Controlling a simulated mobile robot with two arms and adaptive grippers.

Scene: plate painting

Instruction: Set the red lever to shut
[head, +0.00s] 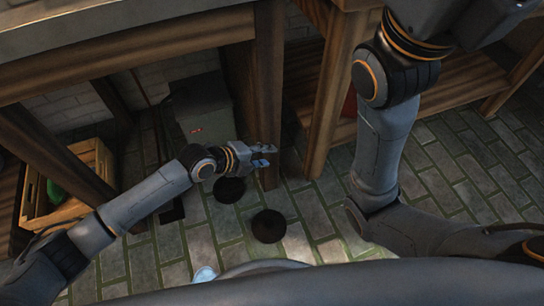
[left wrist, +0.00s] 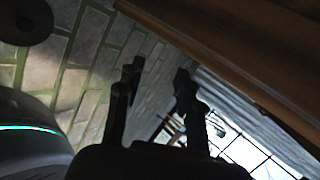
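I cannot make out a red lever for certain in either view. A small red mark (head: 197,130) shows on the front of a grey box (head: 205,100) under the workbench; it is too small to identify. My left gripper (head: 264,155) is to the right of and nearer than that box, beside a wooden leg, with its fingers apart and nothing between them. In the left wrist view its two dark fingers (left wrist: 158,100) also stand apart. My right arm reaches up out of the top of the head view, and its gripper is not seen.
A wooden bench (head: 130,60) and its thick leg (head: 268,80) stand close to my left gripper. A wooden crate (head: 65,213) holds something green. Two dark round discs (head: 229,190) (head: 268,226) lie on the brick floor. A red thing (head: 350,101) is partly hidden behind my right arm.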

